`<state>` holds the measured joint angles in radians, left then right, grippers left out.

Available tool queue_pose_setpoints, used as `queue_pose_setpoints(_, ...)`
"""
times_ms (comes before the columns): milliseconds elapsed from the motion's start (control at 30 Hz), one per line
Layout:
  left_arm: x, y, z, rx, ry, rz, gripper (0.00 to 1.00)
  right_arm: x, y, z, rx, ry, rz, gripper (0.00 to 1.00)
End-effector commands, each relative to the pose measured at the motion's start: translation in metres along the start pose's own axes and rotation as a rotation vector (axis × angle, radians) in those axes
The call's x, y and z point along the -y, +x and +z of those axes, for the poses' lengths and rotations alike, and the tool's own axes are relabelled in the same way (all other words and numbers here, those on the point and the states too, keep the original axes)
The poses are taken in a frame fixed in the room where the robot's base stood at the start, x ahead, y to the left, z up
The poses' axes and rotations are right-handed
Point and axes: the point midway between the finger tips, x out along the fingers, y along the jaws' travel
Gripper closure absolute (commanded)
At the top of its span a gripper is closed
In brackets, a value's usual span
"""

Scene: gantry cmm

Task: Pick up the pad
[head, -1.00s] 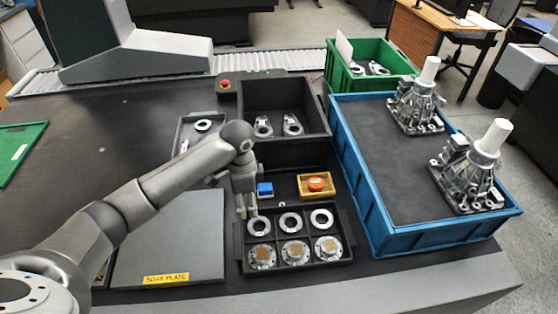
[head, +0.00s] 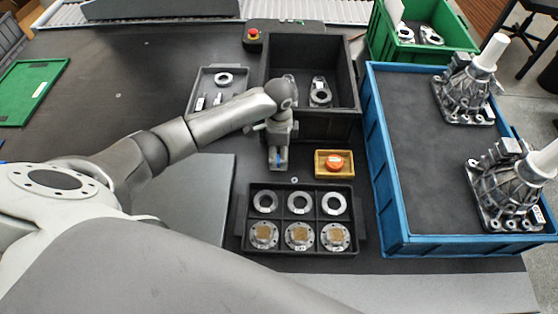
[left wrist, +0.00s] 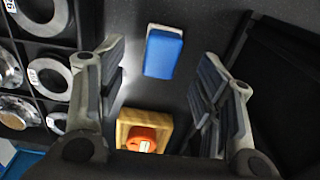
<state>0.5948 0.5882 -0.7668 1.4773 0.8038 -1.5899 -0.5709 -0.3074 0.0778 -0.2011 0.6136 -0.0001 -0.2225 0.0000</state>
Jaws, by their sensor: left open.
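The pad is a small blue block with a white edge (left wrist: 164,54), lying on the dark table surface in the left wrist view. In the head view only a sliver of blue shows between my fingers; the rest is hidden by the gripper. My left gripper (head: 278,163) points down over the pad's spot. In the left wrist view the left gripper (left wrist: 163,75) is open, with one finger on each side of the pad's line and nothing between them. I cannot tell the exact height of the fingers above the pad. My right gripper is in neither view.
A yellow tray (head: 320,172) with an orange round part (head: 334,162) stands close by to the right. A black compartment tray (head: 245,215) of metal rings and flanges lies in front. A deep black bin (head: 352,75) stands behind, and a blue crate (head: 385,190) to the right.

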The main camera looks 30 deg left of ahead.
Motion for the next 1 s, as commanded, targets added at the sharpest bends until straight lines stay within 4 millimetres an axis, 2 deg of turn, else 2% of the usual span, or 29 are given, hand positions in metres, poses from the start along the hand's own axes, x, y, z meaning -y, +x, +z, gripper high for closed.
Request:
queue_pose_setpoints(133,0.001,0.022,0.002,0.003,-0.002,0.003,0.39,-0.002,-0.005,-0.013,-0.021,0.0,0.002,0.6)
queue_pose_setpoints(300,0.001,0.042,0.001,0.002,-0.001,0.002,0.39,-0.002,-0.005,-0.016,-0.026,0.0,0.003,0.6)
queue_pose_setpoints(567,0.002,0.045,0.001,0.001,0.0,-0.001,0.39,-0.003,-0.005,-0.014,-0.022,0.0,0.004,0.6)
queue_pose_setpoints(667,0.002,0.045,0.001,0.001,0.0,-0.001,0.5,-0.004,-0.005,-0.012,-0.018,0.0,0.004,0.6)
queue_pose_setpoints(933,0.002,0.045,0.001,0.001,-0.001,-0.001,0.84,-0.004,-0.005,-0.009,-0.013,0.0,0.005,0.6)
queue_pose_setpoints(1000,0.002,0.045,0.001,0.001,0.0,-0.001,0.88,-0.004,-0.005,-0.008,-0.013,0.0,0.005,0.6)
